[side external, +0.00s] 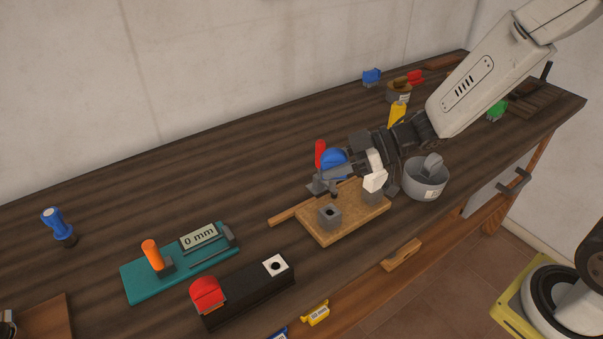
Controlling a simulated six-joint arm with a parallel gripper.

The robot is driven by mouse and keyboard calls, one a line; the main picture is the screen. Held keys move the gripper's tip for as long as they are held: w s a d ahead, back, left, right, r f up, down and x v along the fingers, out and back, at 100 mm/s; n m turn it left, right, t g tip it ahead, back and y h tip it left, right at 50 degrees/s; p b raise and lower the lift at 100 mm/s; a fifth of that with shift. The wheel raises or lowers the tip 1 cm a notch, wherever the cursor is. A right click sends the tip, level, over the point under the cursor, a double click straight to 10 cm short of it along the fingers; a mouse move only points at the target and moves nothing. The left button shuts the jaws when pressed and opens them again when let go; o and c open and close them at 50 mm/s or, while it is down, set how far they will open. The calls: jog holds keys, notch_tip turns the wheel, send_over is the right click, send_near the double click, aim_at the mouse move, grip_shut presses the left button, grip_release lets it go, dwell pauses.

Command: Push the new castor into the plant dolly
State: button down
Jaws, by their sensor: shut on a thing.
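The plant dolly (352,223) looks to be the light brown board lying on the bench, with grey socket blocks on it. The near-left block (329,218) has a dark hole in its top. My gripper (337,172) is over the board, shut on what appears to be the new castor (333,158), which shows a blue round part. A short dark stem seems to point down above the near-left block, apart from it. My gripper hides much of the castor and the far side of the board. Another grey block (371,198) shows at the right.
A grey bowl (427,183) with a grey object inside stands right of the board. A red upright part (320,153) rises behind it. A teal gauge base (135,281) and black fixture (250,291) lie front left.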

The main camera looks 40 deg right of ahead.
aim_at(332, 190)
jog(key=shift+f, duration=2.35)
jog(key=shift+f, duration=2.25)
jog(key=shift+c, duration=1.3)
grip_release()
jog(key=v, duration=0.7)
jog(key=shift+s+d, duration=0.25)
jog(key=shift+d, duration=0.05)
jog(key=shift+w+r, duration=0.1)
jog(key=shift+r, duration=0.05)
